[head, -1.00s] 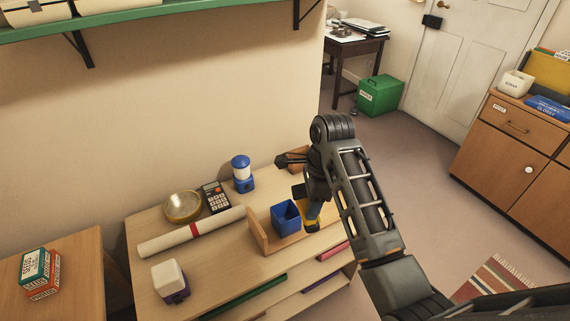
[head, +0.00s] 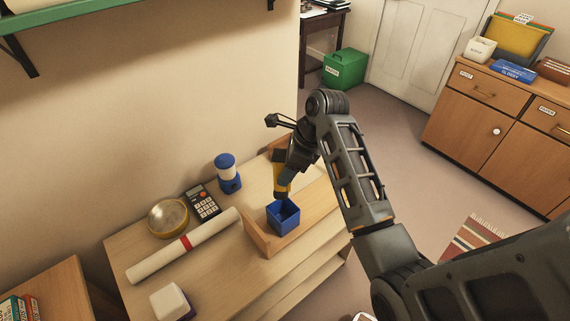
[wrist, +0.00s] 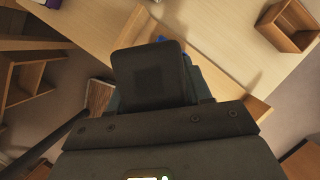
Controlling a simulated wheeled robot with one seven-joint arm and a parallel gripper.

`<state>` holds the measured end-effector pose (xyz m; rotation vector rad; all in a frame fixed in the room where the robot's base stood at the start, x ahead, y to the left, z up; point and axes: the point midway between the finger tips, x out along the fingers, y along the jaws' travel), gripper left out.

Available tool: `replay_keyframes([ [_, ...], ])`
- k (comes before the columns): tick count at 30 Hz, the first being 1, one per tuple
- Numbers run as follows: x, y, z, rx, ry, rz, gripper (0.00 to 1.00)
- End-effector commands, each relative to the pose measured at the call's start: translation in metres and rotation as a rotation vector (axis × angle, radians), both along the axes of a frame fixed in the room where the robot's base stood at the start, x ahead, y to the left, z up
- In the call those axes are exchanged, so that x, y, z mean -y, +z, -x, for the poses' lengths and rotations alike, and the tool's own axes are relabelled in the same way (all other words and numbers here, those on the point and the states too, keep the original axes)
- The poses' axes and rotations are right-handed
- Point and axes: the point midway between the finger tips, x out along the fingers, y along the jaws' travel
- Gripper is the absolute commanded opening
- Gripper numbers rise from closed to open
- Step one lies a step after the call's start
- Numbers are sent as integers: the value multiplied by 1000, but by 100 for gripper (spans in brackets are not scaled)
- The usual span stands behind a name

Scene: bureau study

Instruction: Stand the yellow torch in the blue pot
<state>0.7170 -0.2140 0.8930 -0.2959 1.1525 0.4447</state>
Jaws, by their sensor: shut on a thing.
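The yellow torch (head: 279,172) is held by my gripper (head: 287,178) in the head view. It is roughly upright, with its dark end pointing down at the back of the blue pot's opening. The blue pot (head: 284,222) is a square, open-topped box standing by a low wooden holder on the desk. I cannot tell whether the torch's lower end is just above the rim or slightly inside. In the wrist view, dark gripper parts hide the torch, and only a sliver of blue (wrist: 161,38) shows past them.
A wooden holder (head: 262,241) has a raised end left of the pot. A white-topped block (head: 170,302) is nearer.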

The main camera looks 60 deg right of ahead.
Motion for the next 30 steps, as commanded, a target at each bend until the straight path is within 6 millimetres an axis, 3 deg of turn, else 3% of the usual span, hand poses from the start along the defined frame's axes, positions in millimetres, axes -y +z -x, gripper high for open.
replay_keyframes([
  [30, 0, -75, 0, 0, 1, 0, 12],
])
